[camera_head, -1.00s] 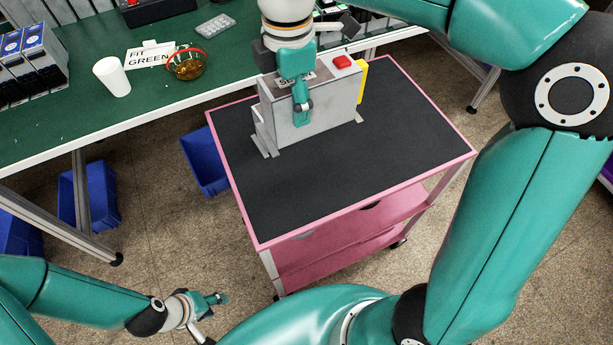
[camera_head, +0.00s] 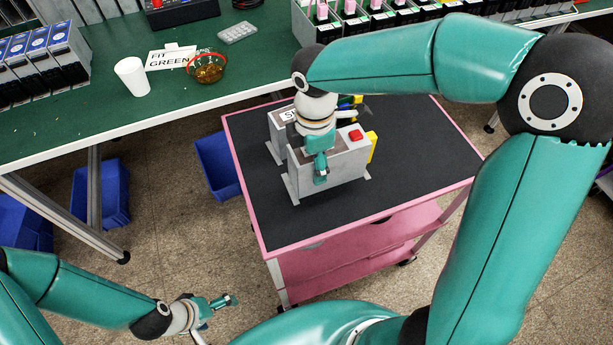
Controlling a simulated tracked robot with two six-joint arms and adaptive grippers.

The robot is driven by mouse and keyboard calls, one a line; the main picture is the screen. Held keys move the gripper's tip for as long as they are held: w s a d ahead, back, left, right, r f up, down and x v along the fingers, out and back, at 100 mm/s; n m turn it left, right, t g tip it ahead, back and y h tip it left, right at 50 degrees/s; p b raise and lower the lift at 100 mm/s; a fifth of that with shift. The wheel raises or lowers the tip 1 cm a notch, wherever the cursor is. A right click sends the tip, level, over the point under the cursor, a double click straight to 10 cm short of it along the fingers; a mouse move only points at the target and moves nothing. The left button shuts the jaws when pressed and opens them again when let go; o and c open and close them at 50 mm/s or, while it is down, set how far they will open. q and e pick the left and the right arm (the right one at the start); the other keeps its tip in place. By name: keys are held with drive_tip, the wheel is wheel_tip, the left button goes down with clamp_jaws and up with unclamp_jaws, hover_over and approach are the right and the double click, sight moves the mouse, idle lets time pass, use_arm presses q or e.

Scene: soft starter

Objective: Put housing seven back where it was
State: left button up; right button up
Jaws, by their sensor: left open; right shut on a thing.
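My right gripper (camera_head: 321,175) is at the grey metal fixture (camera_head: 335,178) on the pink cart. One finger lies over the fixture's front wall, the other is hidden; it looks shut on that wall. The fixture has a red button (camera_head: 355,135), a yellow side part (camera_head: 372,147) and a partly covered label (camera_head: 288,115). Several housings (camera_head: 385,22) with pink and green parts stand in a row on the far bench. No number can be read, so I cannot tell which is housing seven. My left gripper (camera_head: 226,300) is open and empty, low at the left, above the floor.
The pink cart (camera_head: 262,235) has a black top, clear in front of the fixture. The green bench (camera_head: 110,108) holds a white cup (camera_head: 131,77), an amber bowl (camera_head: 206,68), a FIT GREEN sign (camera_head: 168,58) and blue-labelled units (camera_head: 45,62). Blue bins (camera_head: 101,190) stand below.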

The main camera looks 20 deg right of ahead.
drive_tip(key=shift+f, duration=2.5)
drive_tip(key=shift+f, duration=0.15)
drive_tip(key=o, duration=1.7)
drive_tip(key=shift+c, duration=0.2)
wheel_tip(320, 180, up, 12)
drive_tip(key=shift+r, duration=0.15)
drive_tip(key=shift+r+p, duration=0.1)
drive_tip(key=shift+p, duration=0.25)
